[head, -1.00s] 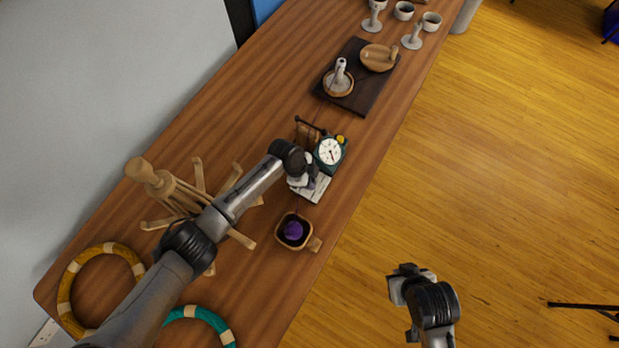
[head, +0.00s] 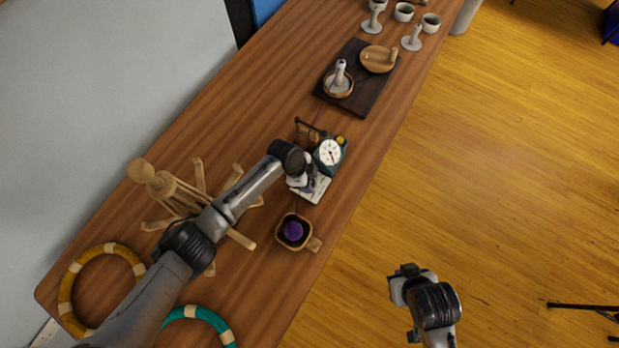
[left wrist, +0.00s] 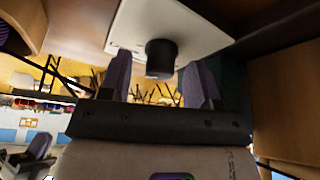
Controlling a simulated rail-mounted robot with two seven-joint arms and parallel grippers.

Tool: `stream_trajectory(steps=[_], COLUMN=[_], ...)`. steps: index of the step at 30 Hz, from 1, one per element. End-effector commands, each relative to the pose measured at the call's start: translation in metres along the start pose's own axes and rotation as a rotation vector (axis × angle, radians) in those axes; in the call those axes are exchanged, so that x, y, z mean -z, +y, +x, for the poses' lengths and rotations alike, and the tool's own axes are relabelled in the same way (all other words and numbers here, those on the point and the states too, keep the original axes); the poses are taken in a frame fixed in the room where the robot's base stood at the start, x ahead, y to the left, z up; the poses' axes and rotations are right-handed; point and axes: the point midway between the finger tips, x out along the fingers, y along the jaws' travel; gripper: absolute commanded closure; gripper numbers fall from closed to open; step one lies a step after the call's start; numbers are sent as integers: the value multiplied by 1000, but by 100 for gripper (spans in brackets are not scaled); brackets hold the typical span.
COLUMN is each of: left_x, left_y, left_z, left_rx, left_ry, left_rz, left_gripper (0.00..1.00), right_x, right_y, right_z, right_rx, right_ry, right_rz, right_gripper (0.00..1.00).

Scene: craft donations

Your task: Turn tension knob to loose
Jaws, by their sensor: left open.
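In the left wrist view, a black cylindrical knob (left wrist: 161,58) sticks out from a white plate (left wrist: 185,27). My left gripper (left wrist: 160,88) is open, with one finger on each side of the knob. I cannot tell whether either finger touches it. In the head view, the left gripper (head: 303,181) is at the small device with a white dial (head: 330,152) and a pale plate (head: 313,188). My wrist hides much of that device, and the knob does not show there. My right gripper (head: 398,287) is over the floor, away from the table.
A wooden yarn winder (head: 180,190) stands beneath my left forearm. A small wooden box (head: 314,244) holds a purple ball (head: 293,231) in front of the device. A dark board (head: 360,97) with wooden dishes lies behind. The table's right edge is close to the device.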

Motion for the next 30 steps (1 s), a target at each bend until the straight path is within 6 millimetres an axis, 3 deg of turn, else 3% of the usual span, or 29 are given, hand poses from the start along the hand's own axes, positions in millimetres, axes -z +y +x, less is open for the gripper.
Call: stream_trajectory(steps=[21, 30], left_x=[2, 0], left_y=[0, 0], left_z=[-102, -114], left_rx=[0, -1], left_ry=[-1, 0], left_rz=[-1, 0], left_gripper=[43, 43], right_x=[27, 30], right_y=[1, 2], right_z=[-84, -92], right_rx=[7, 5], right_ry=[2, 1], right_rz=[9, 6], right_gripper=[100, 100])
